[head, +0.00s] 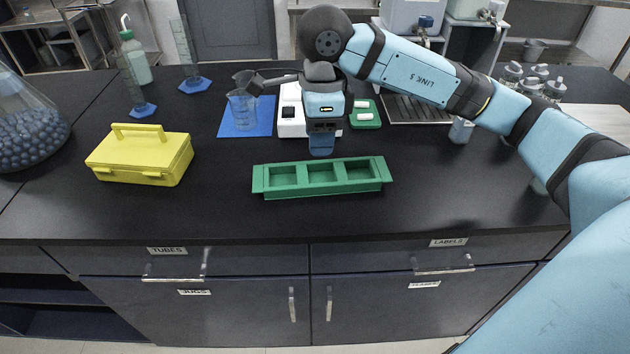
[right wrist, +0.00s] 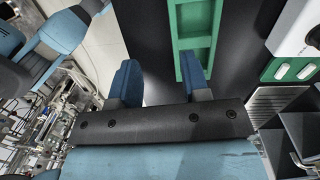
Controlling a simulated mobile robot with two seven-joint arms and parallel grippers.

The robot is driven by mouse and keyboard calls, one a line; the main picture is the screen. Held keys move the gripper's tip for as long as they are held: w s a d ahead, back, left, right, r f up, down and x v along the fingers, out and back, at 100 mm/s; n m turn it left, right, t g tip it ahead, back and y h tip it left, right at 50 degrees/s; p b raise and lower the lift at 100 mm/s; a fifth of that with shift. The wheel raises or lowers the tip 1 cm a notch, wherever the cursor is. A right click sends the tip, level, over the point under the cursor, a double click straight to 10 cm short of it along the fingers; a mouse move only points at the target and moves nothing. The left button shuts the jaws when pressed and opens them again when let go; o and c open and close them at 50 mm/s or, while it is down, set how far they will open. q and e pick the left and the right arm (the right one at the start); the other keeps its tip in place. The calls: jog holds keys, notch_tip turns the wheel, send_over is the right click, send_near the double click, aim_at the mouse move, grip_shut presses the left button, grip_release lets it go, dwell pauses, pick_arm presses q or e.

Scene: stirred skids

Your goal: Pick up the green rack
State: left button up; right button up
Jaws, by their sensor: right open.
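The green rack (head: 325,188) lies flat on the black bench, long side toward me, with three square compartments in a row that look empty. My right gripper (head: 320,147) points down just behind the middle of the rack and appears to be above the bench. In the right wrist view its two blue fingers (right wrist: 160,78) are spread apart with nothing between them. The rack (right wrist: 194,43) shows there beyond the right finger, which hides part of it. My left gripper is not in view.
Behind the gripper stand a white device (head: 292,110), a blue mat (head: 262,118) with beakers, and a green tray (head: 366,121). A yellow box (head: 138,160) is at left, near a flask of dark balls (head: 30,140). Bench right of the rack is clear.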

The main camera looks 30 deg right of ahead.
send_over(324, 184)
jog(key=shift+h, duration=0.4)
jog(key=f, duration=0.7)
jog(key=shift+s+a+b, duration=0.15)
jog(key=shift+a+b, duration=0.05)
jog(key=shift+b, duration=0.15)
jog(key=shift+d+f, duration=0.15)
jog(key=shift+f, duration=2.95)
grip_shut()
